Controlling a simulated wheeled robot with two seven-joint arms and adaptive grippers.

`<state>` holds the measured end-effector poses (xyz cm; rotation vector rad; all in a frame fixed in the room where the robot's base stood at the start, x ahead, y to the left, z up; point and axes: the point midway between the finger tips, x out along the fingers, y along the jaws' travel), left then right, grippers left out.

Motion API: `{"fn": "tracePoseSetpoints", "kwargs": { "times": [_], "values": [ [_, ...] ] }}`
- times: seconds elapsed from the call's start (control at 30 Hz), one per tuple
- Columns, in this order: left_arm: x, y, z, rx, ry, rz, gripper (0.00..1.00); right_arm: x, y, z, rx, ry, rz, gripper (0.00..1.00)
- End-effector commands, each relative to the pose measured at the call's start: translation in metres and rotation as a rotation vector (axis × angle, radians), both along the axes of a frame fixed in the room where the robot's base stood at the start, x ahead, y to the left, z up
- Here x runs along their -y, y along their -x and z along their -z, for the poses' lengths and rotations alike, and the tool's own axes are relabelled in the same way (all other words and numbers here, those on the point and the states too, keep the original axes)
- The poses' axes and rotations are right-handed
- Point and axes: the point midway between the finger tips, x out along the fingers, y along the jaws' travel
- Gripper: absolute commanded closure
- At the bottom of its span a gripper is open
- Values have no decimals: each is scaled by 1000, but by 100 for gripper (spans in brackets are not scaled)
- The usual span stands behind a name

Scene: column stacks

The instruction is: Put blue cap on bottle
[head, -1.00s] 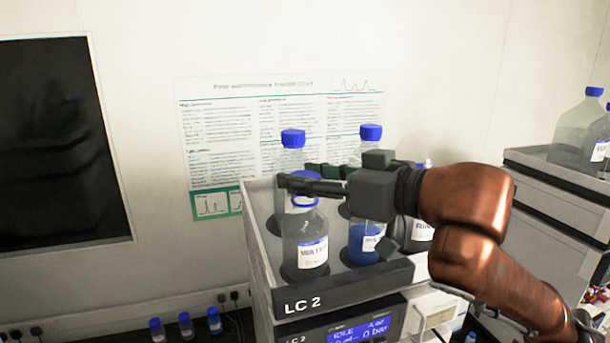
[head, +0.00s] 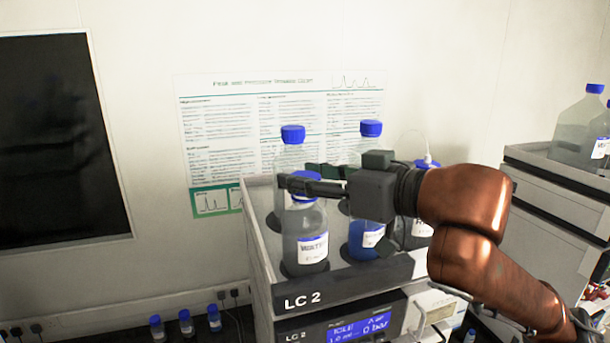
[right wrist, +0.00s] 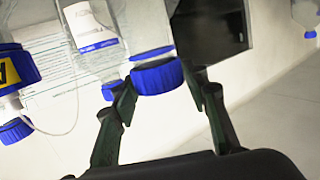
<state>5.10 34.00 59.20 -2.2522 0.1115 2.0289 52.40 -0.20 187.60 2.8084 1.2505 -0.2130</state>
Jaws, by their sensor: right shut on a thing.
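The clear bottle with a WATER label (head: 312,248) stands upright at the front left of the LC 2 tray. My right gripper (head: 300,182) is at its top, reaching in from the right, with its fingers partly hiding the neck. The gripper is shut on a blue cap (head: 305,202). In the right wrist view, which is upside down, the cap (right wrist: 158,77) is between my two fingers (right wrist: 160,90) and sits at the mouth of a clear bottle. Whether it is screwed tight cannot be seen. My left gripper is not in view.
Other blue-capped bottles stand close by: one behind left (head: 292,150), one behind right (head: 370,146). A bottle with blue liquid (head: 366,238) stands just right, partly behind my gripper. The grey tray's front edge (head: 345,285) reads LC 2. Large bottles stand far right.

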Motion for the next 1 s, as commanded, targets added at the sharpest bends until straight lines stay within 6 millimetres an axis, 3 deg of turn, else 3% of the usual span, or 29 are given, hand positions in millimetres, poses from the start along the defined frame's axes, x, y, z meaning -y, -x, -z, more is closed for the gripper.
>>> {"fn": "tracePoseSetpoints", "kwargs": {
  "times": [0.47, 0.5, 0.77, 1.0],
  "values": [
    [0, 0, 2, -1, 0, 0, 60, 0, 0, 3, 0, 0, 0, 70],
    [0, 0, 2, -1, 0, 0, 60, 0, 0, 3, 1, -1, 0, 58],
    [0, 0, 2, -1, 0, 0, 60, 0, 0, 3, 1, -1, 0, 40],
    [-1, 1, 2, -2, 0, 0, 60, 0, 0, 3, 0, 0, 0, 38]
  ]
}}
